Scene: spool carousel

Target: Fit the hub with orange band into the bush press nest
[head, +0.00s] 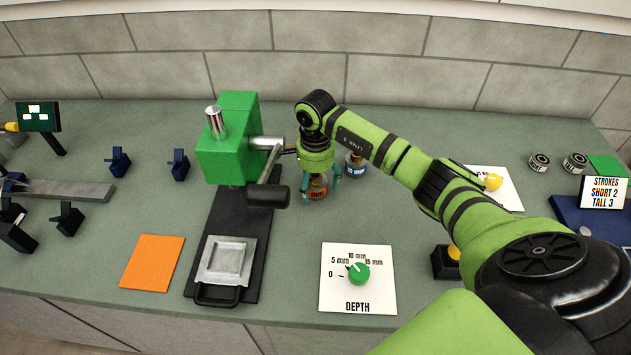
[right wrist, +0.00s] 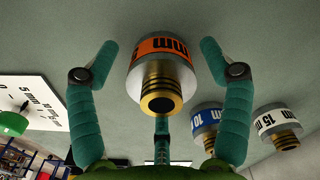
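The hub with the orange band (head: 317,190) stands on the bench right of the press, partly hidden by my right gripper (head: 319,172). In the right wrist view this hub (right wrist: 162,68) has an orange band over a stepped brass end with a dark bore. My right gripper also shows there (right wrist: 158,58), open, its teal fingers on either side of the hub with gaps visible. The green bush press (head: 228,140) has a lever with a black handle. Its silver square nest (head: 228,260) looks empty, on the black base. My left gripper is not in view.
A blue-band hub (head: 354,165) stands close right of the gripper; a white-band hub (right wrist: 277,125) is beside it in the wrist view. The depth dial card (head: 335,290) and orange mat (head: 152,262) flank the press base. Dark blue clamps (head: 118,160) lie left.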

